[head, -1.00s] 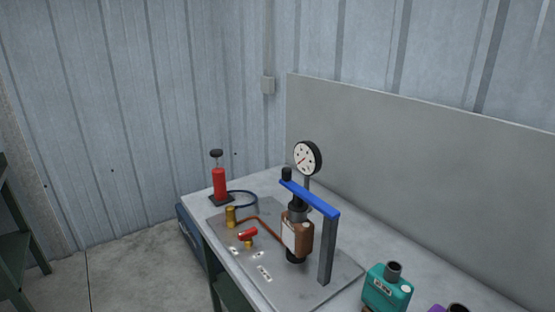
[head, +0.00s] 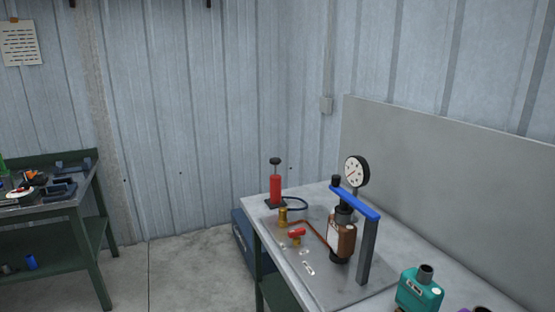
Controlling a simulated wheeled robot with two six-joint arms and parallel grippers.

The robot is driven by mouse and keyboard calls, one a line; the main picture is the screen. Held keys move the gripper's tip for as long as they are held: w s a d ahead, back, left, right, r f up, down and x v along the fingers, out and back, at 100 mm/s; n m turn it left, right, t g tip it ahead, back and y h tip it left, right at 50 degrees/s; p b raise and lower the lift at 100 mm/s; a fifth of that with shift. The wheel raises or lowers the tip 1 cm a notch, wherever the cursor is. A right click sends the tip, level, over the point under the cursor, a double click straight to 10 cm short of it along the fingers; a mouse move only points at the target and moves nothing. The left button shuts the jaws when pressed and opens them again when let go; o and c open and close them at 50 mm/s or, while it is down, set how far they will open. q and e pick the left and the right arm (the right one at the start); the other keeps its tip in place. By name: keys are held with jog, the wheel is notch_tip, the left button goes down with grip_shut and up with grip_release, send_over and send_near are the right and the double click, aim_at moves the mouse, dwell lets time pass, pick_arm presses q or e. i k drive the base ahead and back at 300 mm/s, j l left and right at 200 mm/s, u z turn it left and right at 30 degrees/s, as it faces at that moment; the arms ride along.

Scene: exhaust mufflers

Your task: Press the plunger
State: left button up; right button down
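A red hand pump (head: 275,188) stands upright at the far left end of the grey workbench. Its black plunger knob (head: 275,161) sits raised on a thin rod above the red cylinder. A dark blue hose (head: 297,204) runs from its base toward the test fixture. On the fixture plate (head: 335,288) a brown muffler (head: 341,238) stands under a blue clamp bar (head: 355,202). A round dial gauge (head: 357,171) rises behind it. A red-handled valve (head: 297,233) and a brass fitting (head: 283,217) sit on the plate. Neither of my grippers is in view.
A teal muffler (head: 420,289) stands at the bench's front right, with part of a purple one (head: 481,309) at the bottom edge. A green workbench (head: 72,227) with tools stands at left. A blue box (head: 250,243) lies beside the bench. The floor between the benches is clear.

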aim_at(275, 161)
jog(key=i+j, duration=0.55)
jog(key=j, duration=0.3)
jog(key=i+j, duration=0.3)
jog(key=j+u, duration=0.05)
jog(key=j, duration=0.05)
